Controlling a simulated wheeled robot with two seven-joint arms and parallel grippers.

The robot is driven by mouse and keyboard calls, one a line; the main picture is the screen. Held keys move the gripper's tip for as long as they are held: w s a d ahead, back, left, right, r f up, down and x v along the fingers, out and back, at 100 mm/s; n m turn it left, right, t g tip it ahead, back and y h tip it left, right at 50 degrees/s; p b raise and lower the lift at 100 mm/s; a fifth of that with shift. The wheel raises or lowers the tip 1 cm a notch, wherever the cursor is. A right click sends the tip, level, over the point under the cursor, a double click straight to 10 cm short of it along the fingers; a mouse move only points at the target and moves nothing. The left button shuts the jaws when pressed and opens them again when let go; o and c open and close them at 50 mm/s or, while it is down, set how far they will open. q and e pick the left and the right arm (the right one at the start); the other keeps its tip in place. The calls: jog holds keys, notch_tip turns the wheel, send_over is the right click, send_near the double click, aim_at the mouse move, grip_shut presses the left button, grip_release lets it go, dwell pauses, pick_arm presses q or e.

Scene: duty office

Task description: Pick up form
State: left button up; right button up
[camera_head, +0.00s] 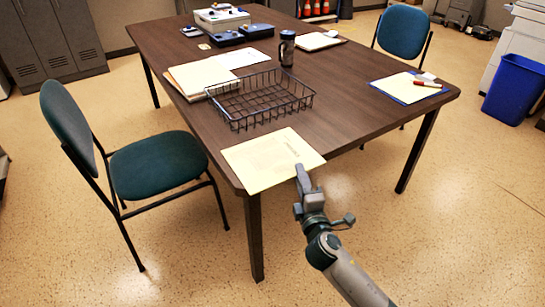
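A pale yellow form (268,160) with printed lines lies at the near corner of the dark brown table (340,100). Its near right corner reaches past the table edge. My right gripper (301,174) is at that overhanging corner, just in front of the table edge. Its fingertips overlap the form's edge in the picture. I cannot tell whether the fingers touch the paper or are closed on it. My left gripper is out of view.
A black wire basket (258,101) stands just behind the form. A teal chair (155,165) stands left of the table. Floor in front is clear.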

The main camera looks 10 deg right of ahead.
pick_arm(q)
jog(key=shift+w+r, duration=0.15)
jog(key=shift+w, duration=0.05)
pick_arm(e)
grip_shut()
jog(key=shift+r, duration=0.15)
